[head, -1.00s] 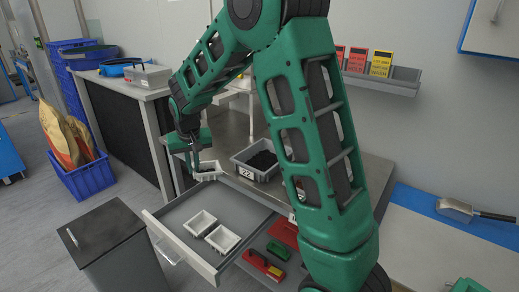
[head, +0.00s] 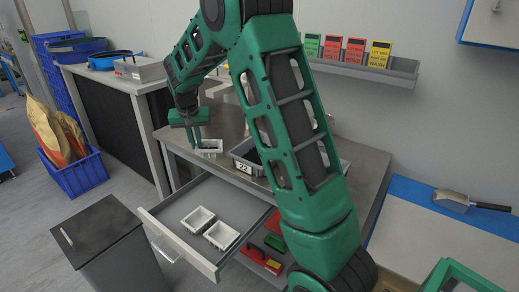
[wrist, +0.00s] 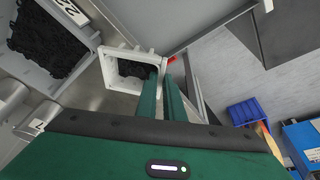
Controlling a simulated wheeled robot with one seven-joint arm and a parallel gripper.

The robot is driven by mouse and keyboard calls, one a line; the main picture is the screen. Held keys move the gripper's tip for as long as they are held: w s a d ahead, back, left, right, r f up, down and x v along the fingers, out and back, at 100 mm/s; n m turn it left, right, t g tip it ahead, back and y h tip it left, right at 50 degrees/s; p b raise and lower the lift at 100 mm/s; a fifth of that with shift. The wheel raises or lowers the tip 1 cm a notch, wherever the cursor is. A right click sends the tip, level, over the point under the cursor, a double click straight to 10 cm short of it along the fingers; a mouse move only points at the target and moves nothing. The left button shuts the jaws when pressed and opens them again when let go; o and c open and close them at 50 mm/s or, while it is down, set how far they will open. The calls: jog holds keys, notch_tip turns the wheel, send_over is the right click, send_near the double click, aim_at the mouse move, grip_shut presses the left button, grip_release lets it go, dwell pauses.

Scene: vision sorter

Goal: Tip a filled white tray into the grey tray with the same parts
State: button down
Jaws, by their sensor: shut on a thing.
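My gripper (head: 197,147) is shut on the rim of a small white tray (head: 209,150). In the wrist view the fingers (wrist: 165,80) pinch one wall of this white tray (wrist: 106,70), and dark parts lie inside it. It is held near the table's front left, and I cannot tell its height. A grey tray (head: 256,171) labelled 22 stands just right of it, partly hidden by my arm. In the wrist view the grey tray (wrist: 82,28) holds black parts. Two other white trays (head: 198,220) (head: 221,235) sit in the open drawer and look empty.
The open drawer (head: 175,245) juts out below the table (head: 172,131). A dark-topped cabinet (head: 95,230) stands left of the drawer.

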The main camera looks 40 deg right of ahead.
jog(key=w+d+r+m+g, duration=0.1)
jog(key=w+d+m, duration=0.1)
jog(key=d+m, duration=0.2)
jog(key=w+d+r+m+g+h, duration=0.1)
jog(key=w+d+r+m, duration=0.1)
jog(key=d, duration=0.8)
jog(key=w+d+r+m+g, duration=0.2)
jog(key=w+d+m, duration=0.2)
jog(key=d, duration=0.3)
jog(key=shift+w+r+m, duration=0.15)
jog(key=shift+w+m, duration=0.05)
jog(key=shift+m, duration=0.7)
jog(key=shift+s, duration=0.1)
